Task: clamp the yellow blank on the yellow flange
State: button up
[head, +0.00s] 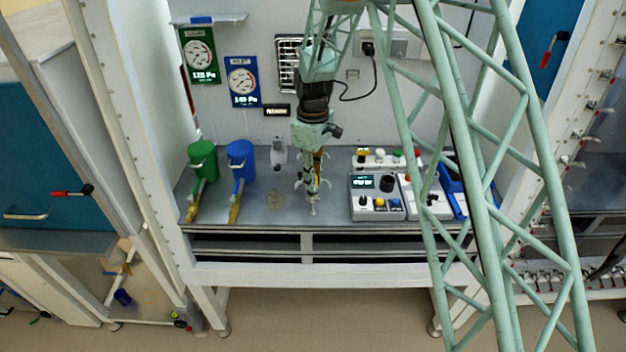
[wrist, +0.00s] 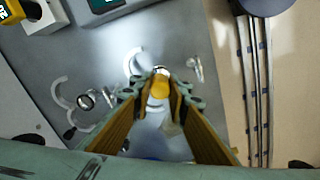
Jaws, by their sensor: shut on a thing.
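My gripper (head: 313,190) points down over the middle of the grey worktop. In the wrist view my gripper (wrist: 160,88) is shut on a small rounded yellow piece (wrist: 159,90), seemingly the yellow blank. The fingers cover much of it. In the head view the held piece is too small to make out. A white bar with coloured parts (head: 382,160) stands at the back right of the worktop, with a yellow part (head: 362,153) at its left end. I cannot tell whether this is the yellow flange. Silvery curved pieces (wrist: 137,62) lie on the worktop around the gripper.
A control box (head: 376,200) with a lit display and knobs stands right of my gripper. Green (head: 203,160) and blue (head: 241,158) canisters stand at the left. Another silvery fitting (wrist: 86,101) lies left of the fingers in the wrist view. The worktop's front edge is close.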

jog(key=shift+f+b, duration=0.3)
jog(key=shift+f, duration=0.3)
jog(key=o, duration=1)
jog(key=shift+r, duration=0.2)
jog(key=shift+r, duration=5.85)
